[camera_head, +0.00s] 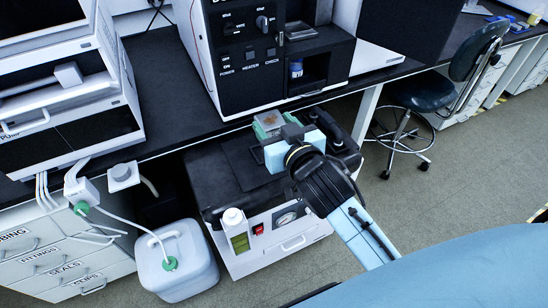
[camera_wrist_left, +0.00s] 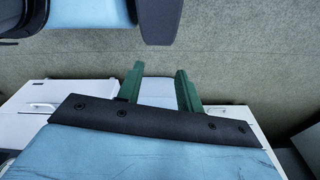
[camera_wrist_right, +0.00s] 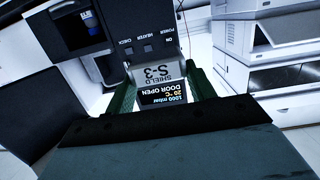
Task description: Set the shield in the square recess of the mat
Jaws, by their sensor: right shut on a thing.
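In the head view the shield (camera_head: 268,121) shows only in part, above the low bench unit. A dark mat-like square (camera_head: 238,158) lies on that unit's top; I cannot make out its recess. My left gripper (camera_wrist_left: 158,85) is open and empty in the left wrist view, outside the head view.
A tall instrument (camera_head: 245,60) stands behind on the black bench. A white jug (camera_head: 178,265) with tubing is at lower left. A stool (camera_head: 420,95) stands on open floor at right.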

